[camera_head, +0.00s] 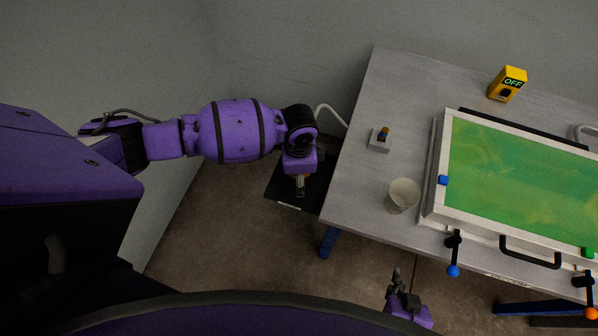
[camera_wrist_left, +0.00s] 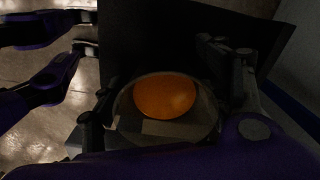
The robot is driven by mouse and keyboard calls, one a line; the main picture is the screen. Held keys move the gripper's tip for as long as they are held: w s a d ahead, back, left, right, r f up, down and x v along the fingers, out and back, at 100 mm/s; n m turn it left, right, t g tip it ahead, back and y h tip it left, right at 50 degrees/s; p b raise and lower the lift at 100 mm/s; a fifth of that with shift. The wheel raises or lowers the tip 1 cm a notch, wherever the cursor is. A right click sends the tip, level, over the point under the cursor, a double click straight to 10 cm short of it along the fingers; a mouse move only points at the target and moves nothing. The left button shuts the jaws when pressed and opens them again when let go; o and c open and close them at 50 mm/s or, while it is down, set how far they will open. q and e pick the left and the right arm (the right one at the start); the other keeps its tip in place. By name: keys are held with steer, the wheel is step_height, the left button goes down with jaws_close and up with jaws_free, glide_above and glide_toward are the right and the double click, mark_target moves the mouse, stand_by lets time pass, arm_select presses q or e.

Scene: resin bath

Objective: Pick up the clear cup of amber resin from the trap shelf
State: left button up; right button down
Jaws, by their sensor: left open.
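The clear cup of amber resin (camera_wrist_left: 165,97) shows in the left wrist view, seen from above with its round orange surface. It is over the black trap shelf (camera_head: 285,188) beside the table. My left gripper (camera_head: 300,184) is above that shelf in the head view and hides most of what is under it. In the left wrist view its open fingers stand on both sides of the cup; I cannot tell whether they touch it. My right gripper (camera_head: 402,283) is at the bottom of the head view, in front of the table, with nothing visible in it; its opening is unclear.
The grey table (camera_head: 400,90) holds a pale cup (camera_head: 403,194), a small switch block (camera_head: 379,139), a yellow OFF box (camera_head: 507,84) and a framed green bath (camera_head: 520,180). The table's left edge is close to my left gripper. Levers and a handle stick out in front.

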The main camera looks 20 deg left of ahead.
arm_select(q)
steer(key=c, duration=1.2)
steer(key=shift+r, duration=0.1)
